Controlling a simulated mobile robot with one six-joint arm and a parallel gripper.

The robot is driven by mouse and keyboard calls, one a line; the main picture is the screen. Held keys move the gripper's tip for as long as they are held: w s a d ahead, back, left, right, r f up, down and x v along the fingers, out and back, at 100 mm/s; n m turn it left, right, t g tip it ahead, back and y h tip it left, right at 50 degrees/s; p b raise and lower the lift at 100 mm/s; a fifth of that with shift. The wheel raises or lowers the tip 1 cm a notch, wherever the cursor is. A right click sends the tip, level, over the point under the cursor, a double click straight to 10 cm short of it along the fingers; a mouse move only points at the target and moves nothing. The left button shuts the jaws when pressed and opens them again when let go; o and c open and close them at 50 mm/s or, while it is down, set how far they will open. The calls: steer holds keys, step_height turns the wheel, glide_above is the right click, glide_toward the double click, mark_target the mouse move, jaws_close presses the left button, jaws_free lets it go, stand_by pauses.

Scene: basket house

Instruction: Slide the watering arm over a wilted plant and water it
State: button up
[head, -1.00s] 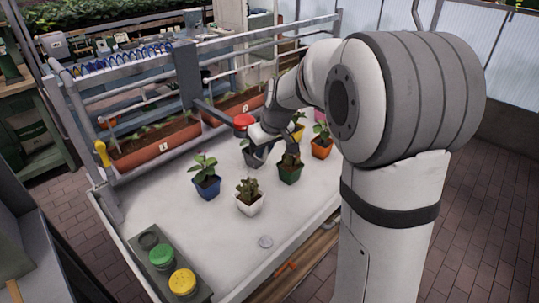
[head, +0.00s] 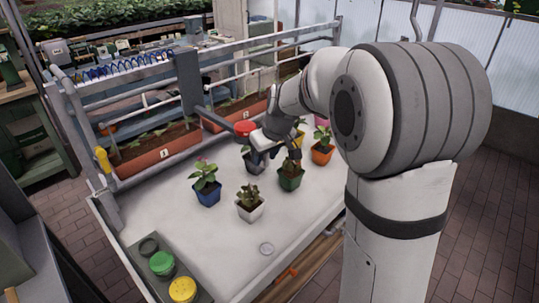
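The watering arm has a dark grey upright carriage (head: 188,80) on the rail behind the table. A dark bar runs forward from it to a red round head (head: 245,128) above the table. My gripper (head: 264,141) is just right of the red head, over the grey-potted plant (head: 253,163). Its fingers are small and partly covered, so I cannot tell their opening or contact with the head. Plants also stand in blue (head: 207,196), white (head: 250,210), green (head: 291,179) and orange (head: 322,153) pots.
Long planters (head: 158,158) line the rail.

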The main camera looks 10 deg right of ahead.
steer(key=v, duration=0.7)
steer(key=shift+r+b, duration=0.3)
steer(key=shift+s, duration=0.1)
steer(key=s+d+f+m, duration=0.1)
steer(key=s+f, duration=0.1)
steer(key=s, duration=0.6)
steer(key=s+d+f+m+h, duration=0.1)
steer(key=s+f+m, duration=0.1)
steer(key=s, duration=0.7)
steer(key=s+d+f+m+g, duration=0.1)
steer(key=s+f+m, duration=0.1)
steer(key=s, duration=0.6)
steer(key=shift+s+d+f+h, duration=0.25)
steer(key=shift+f+h, duration=0.15)
steer(key=shift+f, duration=0.05)
